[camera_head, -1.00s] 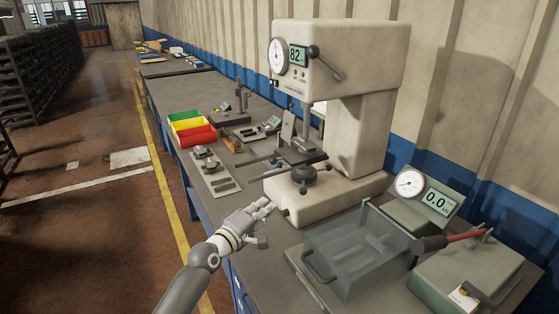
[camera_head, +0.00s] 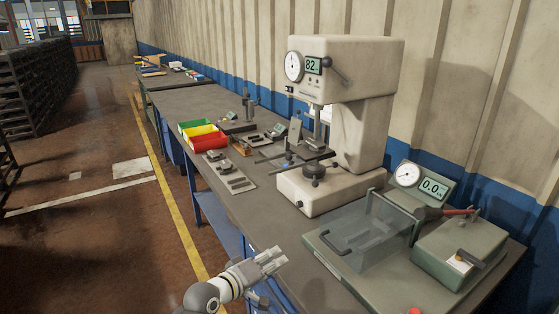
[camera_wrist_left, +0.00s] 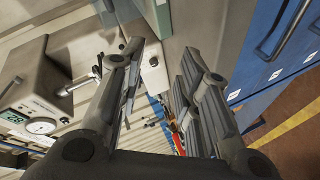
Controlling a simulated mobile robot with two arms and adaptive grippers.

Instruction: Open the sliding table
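The shear-type machine (camera_head: 345,267) with the digital gauge stands at the right of the bench. A clear box-like cover or slide (camera_head: 370,240) with a dark front handle (camera_head: 335,243) sits on its green base; I cannot tell which part is the sliding table. My left gripper (camera_head: 276,256) is at the bench's front edge, left of the handle and apart from it. In the left wrist view the fingers of my left gripper (camera_wrist_left: 160,55) are spread with nothing between them. My right gripper is not in view.
A large white hardness tester (camera_head: 325,190) stands behind the machine. Red, yellow and green bins (camera_head: 205,135) and flat fixtures (camera_head: 230,172) lie farther along the bench. Blue drawers (camera_wrist_left: 275,45) are under the bench edge. The aisle on the left is clear.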

